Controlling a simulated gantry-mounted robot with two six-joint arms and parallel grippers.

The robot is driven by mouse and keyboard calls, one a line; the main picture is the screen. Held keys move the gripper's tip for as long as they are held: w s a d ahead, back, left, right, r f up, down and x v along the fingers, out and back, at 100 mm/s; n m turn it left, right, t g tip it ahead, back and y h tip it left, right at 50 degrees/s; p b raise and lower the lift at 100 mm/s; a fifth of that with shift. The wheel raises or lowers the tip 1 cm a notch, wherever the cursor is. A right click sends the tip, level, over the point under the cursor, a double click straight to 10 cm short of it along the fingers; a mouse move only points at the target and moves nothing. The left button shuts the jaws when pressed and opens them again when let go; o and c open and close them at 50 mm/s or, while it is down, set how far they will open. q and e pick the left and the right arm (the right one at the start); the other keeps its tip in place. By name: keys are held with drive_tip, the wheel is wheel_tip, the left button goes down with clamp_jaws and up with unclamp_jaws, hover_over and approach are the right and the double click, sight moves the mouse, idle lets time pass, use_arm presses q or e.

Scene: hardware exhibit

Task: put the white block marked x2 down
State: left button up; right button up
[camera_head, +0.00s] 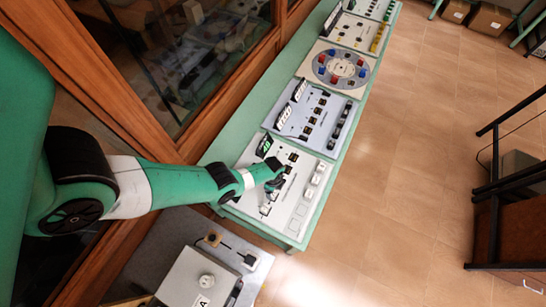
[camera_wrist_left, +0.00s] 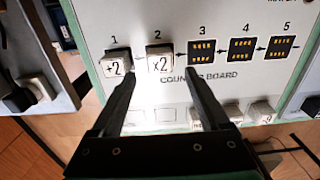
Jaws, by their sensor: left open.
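The white block marked x2 (camera_wrist_left: 159,58) sits at position 2 on the white counter board (camera_wrist_left: 225,85), its face toward the left wrist camera. My left gripper (camera_wrist_left: 160,73) is open, with one dark finger on each side just below the block. I cannot tell whether the fingers touch it. A white block marked +2 (camera_wrist_left: 116,67) sits at position 1, left of the x2 block. In the head view my left gripper (camera_head: 272,184) is over the counter board (camera_head: 296,222), and the x2 block cannot be made out there. My right gripper is not in view.
Positions 3, 4 and 5 hold dark squares with yellow marks, such as the one at position 3 (camera_wrist_left: 202,52). White blocks (camera_wrist_left: 262,112) lie along the board's lower edge, beside empty outlines. Other exhibit panels (camera_head: 313,117) continue along the green table.

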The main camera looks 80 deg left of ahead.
use_arm(q)
wheel_tip(320, 180, up, 6)
drive_tip(key=p, duration=0.4)
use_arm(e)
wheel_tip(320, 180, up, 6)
use_arm(q)
drive_tip(key=shift+w, duration=0.1)
